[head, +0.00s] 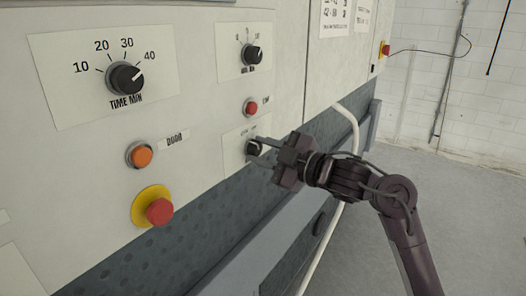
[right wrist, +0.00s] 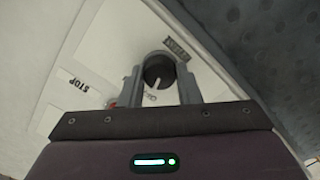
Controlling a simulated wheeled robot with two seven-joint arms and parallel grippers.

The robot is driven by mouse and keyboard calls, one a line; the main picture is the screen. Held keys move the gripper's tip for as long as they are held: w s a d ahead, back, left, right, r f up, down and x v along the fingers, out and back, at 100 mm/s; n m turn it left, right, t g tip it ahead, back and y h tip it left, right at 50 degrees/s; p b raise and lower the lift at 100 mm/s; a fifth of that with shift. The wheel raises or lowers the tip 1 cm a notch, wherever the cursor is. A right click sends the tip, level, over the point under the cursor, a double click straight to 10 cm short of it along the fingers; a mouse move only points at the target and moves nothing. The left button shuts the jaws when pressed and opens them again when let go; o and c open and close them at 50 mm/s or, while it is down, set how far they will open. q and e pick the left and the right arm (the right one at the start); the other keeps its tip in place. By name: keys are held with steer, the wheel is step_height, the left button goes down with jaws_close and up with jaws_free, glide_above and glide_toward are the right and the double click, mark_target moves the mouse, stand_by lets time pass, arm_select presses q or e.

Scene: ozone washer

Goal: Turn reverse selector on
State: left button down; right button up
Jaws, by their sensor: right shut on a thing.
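The selector (head: 252,148) is a small black knob on a pale label plate (head: 231,146), low on the right part of the washer's panel in the head view. My right gripper (head: 257,148) reaches it from the right and is shut on it. In the right wrist view the knob (right wrist: 158,72) shows a white pointer line and sits between the two grey fingers (right wrist: 159,88). The plate's lettering is too small or partly hidden to read in full. My left gripper is not in view.
A red button (head: 251,107) and a dial (head: 253,55) are above the selector. A large TIME MIN dial (head: 126,78), an orange button (head: 140,154) and a red emergency button (head: 159,211) are left. A white curved pipe (head: 349,120) runs behind my right arm. Open floor lies right.

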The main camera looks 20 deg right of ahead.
steer(key=shift+r+m+p, duration=0.15)
steer(key=shift+m+p, duration=2.45)
steer(key=shift+p, duration=0.55)
steer(key=shift+m+p, duration=0.6)
steer(key=shift+p, duration=0.15)
steer(key=shift+f+m+p, duration=0.2)
steer(key=shift+m+p, duration=0.6)
steer(key=shift+p, duration=0.1)
steer(key=o, duration=1)
